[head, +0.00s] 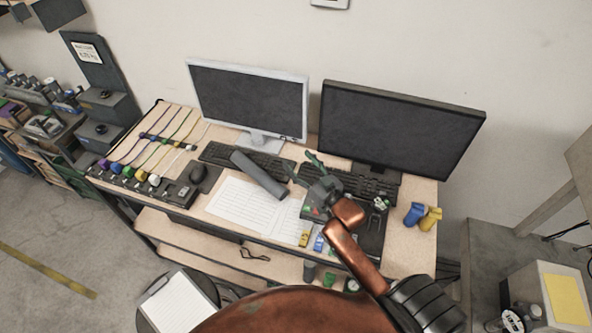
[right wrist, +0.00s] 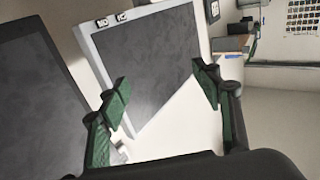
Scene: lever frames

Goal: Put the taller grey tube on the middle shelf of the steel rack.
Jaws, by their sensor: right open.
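A long dark grey tube (head: 258,174) lies on its side on the desk, across papers and by the keyboard. A short grey cylinder (head: 309,270) stands below the desktop; I cannot tell if it is the other tube. My right gripper (head: 303,167) is open above the desk, to the right of the long tube and apart from it. In the right wrist view its green fingers (right wrist: 160,75) are spread with nothing between them, facing the monitors. My left gripper is out of view. I cannot identify the steel rack for sure.
Two monitors (head: 247,99) (head: 401,130) stand at the back of the desk. A round stool (head: 174,300) with a clipboard is in front. Shelving with parts (head: 40,125) stands at the far left.

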